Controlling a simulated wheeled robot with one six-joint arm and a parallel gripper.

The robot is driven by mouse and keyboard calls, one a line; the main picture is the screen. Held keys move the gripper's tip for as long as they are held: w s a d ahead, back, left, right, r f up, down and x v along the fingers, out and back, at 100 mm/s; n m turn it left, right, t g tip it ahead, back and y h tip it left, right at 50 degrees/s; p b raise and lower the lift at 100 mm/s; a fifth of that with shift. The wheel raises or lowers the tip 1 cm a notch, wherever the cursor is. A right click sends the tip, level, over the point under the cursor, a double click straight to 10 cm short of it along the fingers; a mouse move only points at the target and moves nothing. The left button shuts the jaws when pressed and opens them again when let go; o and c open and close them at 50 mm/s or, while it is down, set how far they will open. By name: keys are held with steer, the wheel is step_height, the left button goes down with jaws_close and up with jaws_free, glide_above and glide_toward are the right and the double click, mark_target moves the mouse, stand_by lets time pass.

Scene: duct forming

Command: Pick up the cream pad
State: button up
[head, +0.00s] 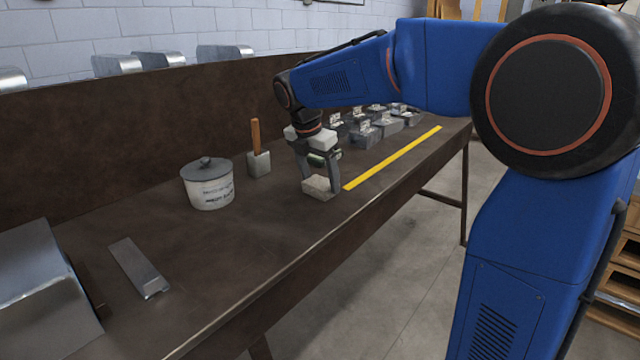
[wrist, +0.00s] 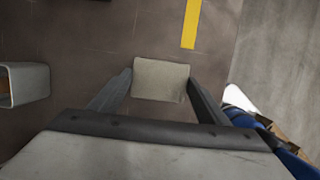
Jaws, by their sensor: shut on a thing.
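The cream pad (head: 318,188) is a small, pale, flat block at the workbench's front edge side, beside the near end of the yellow strip. In the wrist view the cream pad (wrist: 160,80) lies between the two fingers. My gripper (head: 320,178) points down over it in the head view, with a finger at each side of the pad. My gripper (wrist: 158,84) is shut on the pad. I cannot tell whether the pad touches the bench or is just above it.
A yellow strip (head: 392,157) runs along the bench (head: 225,255). A lidded pot (head: 208,186) and a grey block with a wooden handle (head: 258,162) stand to the left. Several grey metal boxes (head: 363,138) stand behind. A metal strip (head: 138,268) lies at the near left.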

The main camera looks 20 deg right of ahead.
mark_target(320, 183)
step_height(320, 183, up, 10)
stand_by(0.5)
steer(key=shift+o, duration=1.4)
steer(key=shift+c, duration=0.7)
